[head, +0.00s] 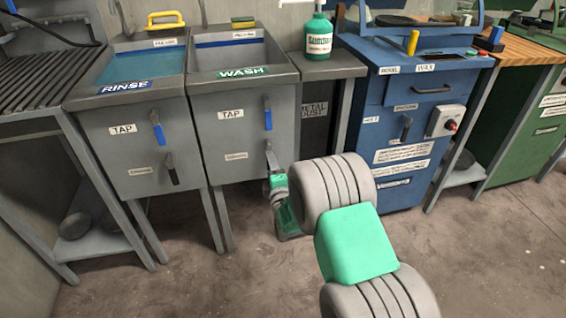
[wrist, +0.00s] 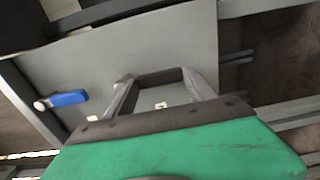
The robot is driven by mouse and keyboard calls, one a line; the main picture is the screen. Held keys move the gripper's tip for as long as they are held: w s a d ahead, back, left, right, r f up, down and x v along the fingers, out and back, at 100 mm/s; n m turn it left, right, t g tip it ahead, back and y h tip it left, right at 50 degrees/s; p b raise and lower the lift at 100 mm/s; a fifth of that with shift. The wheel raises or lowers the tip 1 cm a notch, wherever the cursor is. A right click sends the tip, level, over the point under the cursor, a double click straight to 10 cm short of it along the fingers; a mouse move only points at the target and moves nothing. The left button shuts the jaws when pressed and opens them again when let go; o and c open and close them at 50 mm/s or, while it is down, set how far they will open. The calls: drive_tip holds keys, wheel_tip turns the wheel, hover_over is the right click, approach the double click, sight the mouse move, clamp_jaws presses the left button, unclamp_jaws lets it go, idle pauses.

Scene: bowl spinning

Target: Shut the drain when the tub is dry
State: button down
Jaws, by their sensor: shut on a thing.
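The wash tub (head: 240,54) at the centre back of the head view shows a grey inside and no clear water. Its blue tap lever (head: 267,113) hangs down on the front panel; a blue-handled lever (wrist: 66,98) also shows in the wrist view. The wash drain lever (head: 270,147) is below, beside a small label, and mostly hidden by my gripper. My gripper (head: 273,165) is at the panel, shut on this lever. In the wrist view its fingers (wrist: 155,85) reach up to the grey panel, and the gripped part is hard to make out.
The rinse tub (head: 141,68) at left holds blue water, with its own blue tap lever (head: 157,132) and dark drain lever (head: 172,169). A green bottle (head: 318,36) stands on the side table. A blue cabinet (head: 412,130) is at right. The floor in front is clear.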

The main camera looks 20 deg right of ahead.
drive_tip(key=shift+r, duration=0.15)
idle(0.3)
drive_tip(key=c, duration=0.7)
unclamp_jaws()
drive_tip(key=shift+a, duration=0.1)
drive_tip(key=o, duration=0.4)
drive_tip(key=s, duration=0.8)
